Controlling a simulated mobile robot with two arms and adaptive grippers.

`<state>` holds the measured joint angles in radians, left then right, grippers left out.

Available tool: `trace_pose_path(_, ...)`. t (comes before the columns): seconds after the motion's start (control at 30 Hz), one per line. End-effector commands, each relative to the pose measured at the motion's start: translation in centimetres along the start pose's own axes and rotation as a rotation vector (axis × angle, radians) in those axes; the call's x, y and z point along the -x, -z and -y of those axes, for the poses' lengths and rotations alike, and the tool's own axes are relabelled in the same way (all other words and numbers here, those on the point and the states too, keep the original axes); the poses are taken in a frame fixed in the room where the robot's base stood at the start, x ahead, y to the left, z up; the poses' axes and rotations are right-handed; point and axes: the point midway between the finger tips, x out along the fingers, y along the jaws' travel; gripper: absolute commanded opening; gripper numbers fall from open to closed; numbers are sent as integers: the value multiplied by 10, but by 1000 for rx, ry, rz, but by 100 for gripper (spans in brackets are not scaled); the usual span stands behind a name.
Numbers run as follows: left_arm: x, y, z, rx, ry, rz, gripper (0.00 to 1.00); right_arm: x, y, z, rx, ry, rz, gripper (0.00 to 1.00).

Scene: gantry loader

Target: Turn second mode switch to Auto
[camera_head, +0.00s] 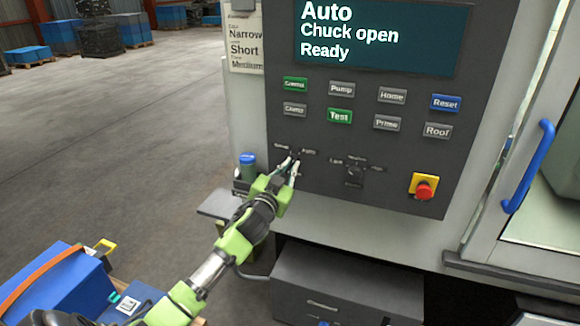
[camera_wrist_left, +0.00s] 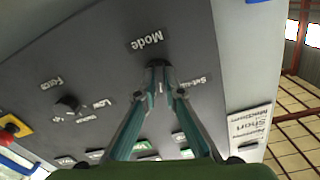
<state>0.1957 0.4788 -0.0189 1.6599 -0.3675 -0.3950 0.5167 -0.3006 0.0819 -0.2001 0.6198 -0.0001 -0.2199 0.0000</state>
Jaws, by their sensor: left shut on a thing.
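The mode switch (camera_wrist_left: 158,64) is a small dark knob on the dark control panel (camera_head: 330,180), under the word "Mode" in the left wrist view. My left gripper (camera_head: 292,162) reaches the panel from the lower left in the head view. Its two fingers (camera_wrist_left: 160,72) are closed on the knob, one on each side. They cover most of the knob, and its pointer is hidden. Labels at its sides seem to read "Setup" and "Auto", in small print. The display (camera_head: 382,38) reads "Auto", "Chuck open", "Ready". My right gripper is not in view.
Rows of buttons (camera_head: 340,116) sit above. A red emergency stop (camera_head: 425,188) and blue door handle (camera_head: 528,167) are to the right. A dark drawer unit (camera_head: 345,285) stands below.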

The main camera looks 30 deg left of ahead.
Motion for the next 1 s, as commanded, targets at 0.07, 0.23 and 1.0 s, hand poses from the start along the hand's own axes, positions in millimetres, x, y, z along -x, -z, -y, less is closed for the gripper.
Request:
trace_pose_path(0.07, 0, 1, 0, -53, 0, -1, 0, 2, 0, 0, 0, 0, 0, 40)
trace_pose_path(0.23, 0, 1, 0, -146, 0, -1, 0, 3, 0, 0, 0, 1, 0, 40)
trace_pose_path(1.0, 0, 0, 0, -239, 0, -1, 11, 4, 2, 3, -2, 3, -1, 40)
